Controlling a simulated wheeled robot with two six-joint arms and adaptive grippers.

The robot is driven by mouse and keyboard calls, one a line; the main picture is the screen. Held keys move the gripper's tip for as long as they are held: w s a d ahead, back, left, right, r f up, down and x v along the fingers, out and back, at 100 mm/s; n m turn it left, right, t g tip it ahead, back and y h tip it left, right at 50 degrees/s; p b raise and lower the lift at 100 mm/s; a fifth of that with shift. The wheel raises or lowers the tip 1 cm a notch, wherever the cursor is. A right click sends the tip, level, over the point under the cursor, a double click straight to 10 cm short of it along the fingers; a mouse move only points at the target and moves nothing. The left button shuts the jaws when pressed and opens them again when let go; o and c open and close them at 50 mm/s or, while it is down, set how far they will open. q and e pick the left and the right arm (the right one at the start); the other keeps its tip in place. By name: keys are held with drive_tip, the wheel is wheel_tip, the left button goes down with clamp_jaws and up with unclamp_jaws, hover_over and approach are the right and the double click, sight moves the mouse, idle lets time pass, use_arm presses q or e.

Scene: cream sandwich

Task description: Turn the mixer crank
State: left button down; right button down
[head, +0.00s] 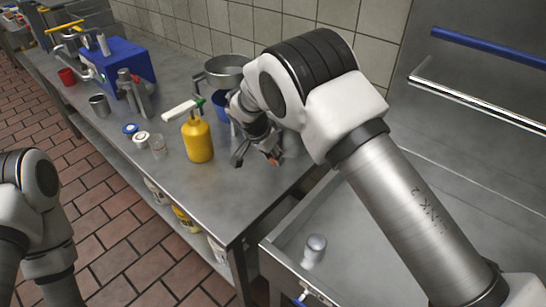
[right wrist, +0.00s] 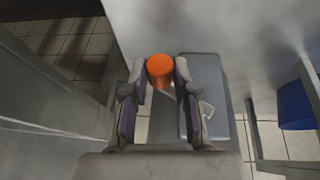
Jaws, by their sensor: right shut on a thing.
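My right gripper (head: 258,155) is over the steel counter, near its right end. In the right wrist view its two fingers (right wrist: 160,82) are closed around an orange cylindrical knob (right wrist: 160,68), which looks like the handle of the mixer crank. A bit of orange (head: 275,160) also shows by the fingertips in the head view. The mixer body and the rest of the crank cannot be made out clearly; my right arm and gripper cover that area. My left arm shows at the left edge, with its gripper out of view.
A yellow bottle (head: 197,140) stands just left of my right gripper. A metal pot (head: 226,68) and a blue container (head: 219,104) are behind it. A blue machine (head: 126,62), grey bottles and small jars are farther left. A sink basin (head: 345,225) is at the right.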

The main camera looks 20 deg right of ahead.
sight(270, 159)
drive_tip(key=f+t+y+b, duration=0.1)
drive_tip(key=b, duration=0.2)
drive_tip(key=f+t+b, duration=0.1)
drive_tip(key=b, duration=0.3)
drive_tip(key=f+m+t+y+b, duration=0.1)
drive_tip(key=t+b, duration=0.1)
drive_tip(key=b, duration=0.1)
drive_tip(key=shift+w+a+y, duration=0.25)
drive_tip(key=shift+w+y, duration=0.05)
drive_tip(key=shift+w, duration=0.1)
drive_tip(key=shift+w+a+r+t+y+b, duration=0.25)
drive_tip(key=shift+t+b, duration=0.35)
drive_tip(key=shift+b, duration=0.45)
drive_tip(key=shift+d+f, duration=0.1)
drive_tip(key=c, duration=0.9)
unclamp_jaws()
drive_tip(key=v, duration=1.2)
drive_tip(key=shift+d, duration=0.15)
